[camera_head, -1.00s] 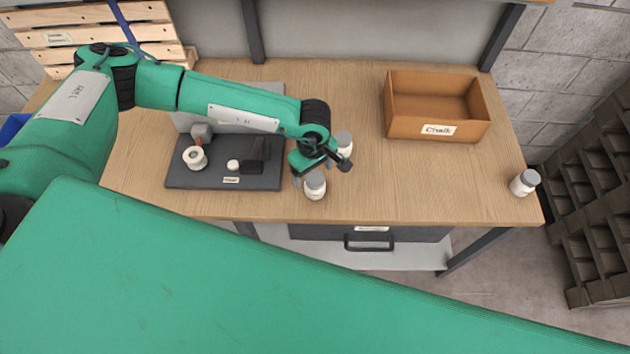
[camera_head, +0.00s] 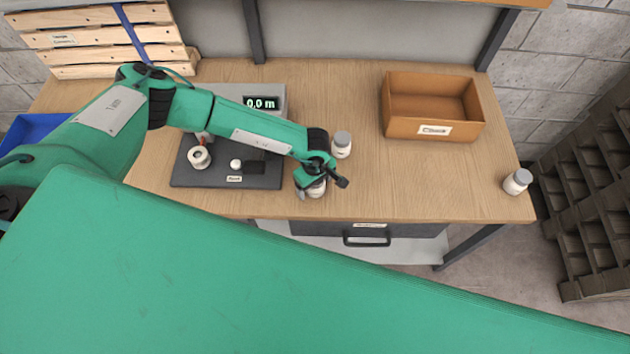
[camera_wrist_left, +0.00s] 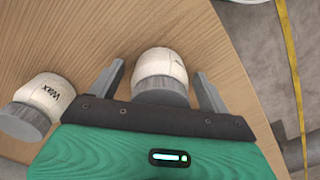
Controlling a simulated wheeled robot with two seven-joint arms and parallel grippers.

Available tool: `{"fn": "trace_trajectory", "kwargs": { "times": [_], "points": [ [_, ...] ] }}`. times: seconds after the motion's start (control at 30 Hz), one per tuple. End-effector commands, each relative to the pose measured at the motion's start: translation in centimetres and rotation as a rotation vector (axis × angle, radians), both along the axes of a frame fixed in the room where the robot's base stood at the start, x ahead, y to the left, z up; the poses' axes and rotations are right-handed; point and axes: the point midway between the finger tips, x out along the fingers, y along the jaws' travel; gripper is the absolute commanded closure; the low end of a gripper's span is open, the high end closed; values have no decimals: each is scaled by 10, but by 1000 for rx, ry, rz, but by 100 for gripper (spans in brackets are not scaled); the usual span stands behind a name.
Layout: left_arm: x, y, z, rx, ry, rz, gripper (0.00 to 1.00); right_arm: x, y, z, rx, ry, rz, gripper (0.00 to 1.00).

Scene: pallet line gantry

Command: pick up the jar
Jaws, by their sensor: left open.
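A white jar with a grey lid (camera_head: 318,190) stands near the table's front edge, partly hidden by my left gripper (camera_head: 316,183) in the head view. In the left wrist view the jar (camera_wrist_left: 161,68) sits between the two spread fingers of my left gripper (camera_wrist_left: 157,85), with a visible gap on each side. The gripper is open and holds nothing. A second white jar with a grey lid (camera_head: 342,145) stands just behind. A third similar jar (camera_head: 517,182) stands at the table's right edge.
A brown open box (camera_head: 431,128) labelled like "Chalk" stands at the back right. The table's right middle is clear.

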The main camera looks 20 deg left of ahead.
Motion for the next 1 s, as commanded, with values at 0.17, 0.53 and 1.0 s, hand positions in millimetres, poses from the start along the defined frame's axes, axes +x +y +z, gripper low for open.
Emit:
{"fn": "trace_trajectory", "kwargs": {
  "times": [0.17, 0.53, 1.0],
  "points": [
    [0, 0, 0, 0, 0, 0, 34, 0, 0, 0, 0, 0, 0, 100],
    [0, 0, 1, -1, -1, 0, 74, 0, 0, 0, 0, 0, 0, 100],
    [2, 0, 39, -2, -5, -1, 74, 0, 0, -16, 0, 0, 0, 100]
  ]
}}
